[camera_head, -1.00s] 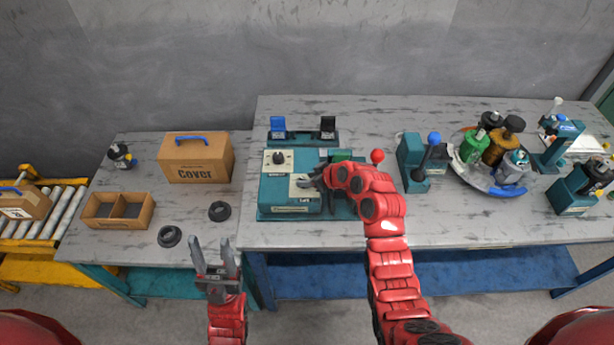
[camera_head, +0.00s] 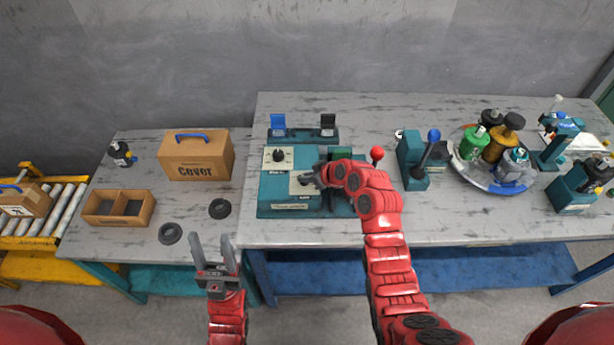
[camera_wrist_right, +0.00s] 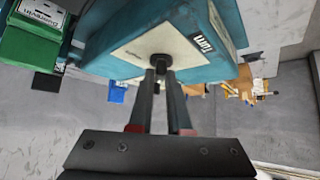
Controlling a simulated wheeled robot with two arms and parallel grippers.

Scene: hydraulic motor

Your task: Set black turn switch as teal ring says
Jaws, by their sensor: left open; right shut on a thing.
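The teal control box (camera_head: 285,187) stands on the main bench. One black knob (camera_head: 278,156) sits on a pale plate at its back left. My right gripper (camera_head: 306,180) is at a second pale plate on the box's front right. In the right wrist view my right gripper (camera_wrist_right: 162,75) is shut on the black turn switch (camera_wrist_right: 160,60), in the middle of a cream plate beside a "Turn" label (camera_wrist_right: 201,43). The switch's angle is hidden by the fingers. No teal ring can be made out. My left gripper (camera_head: 216,252) is open and empty before the left bench.
A cardboard Cover box (camera_head: 197,157), a divided tray (camera_head: 119,208) and two black rings (camera_head: 170,233) are on the left bench. A red-knobbed lever (camera_head: 377,154) and a blue-knobbed lever (camera_head: 432,137) stand right of the box. A round tray (camera_head: 480,178) holds several bottles.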

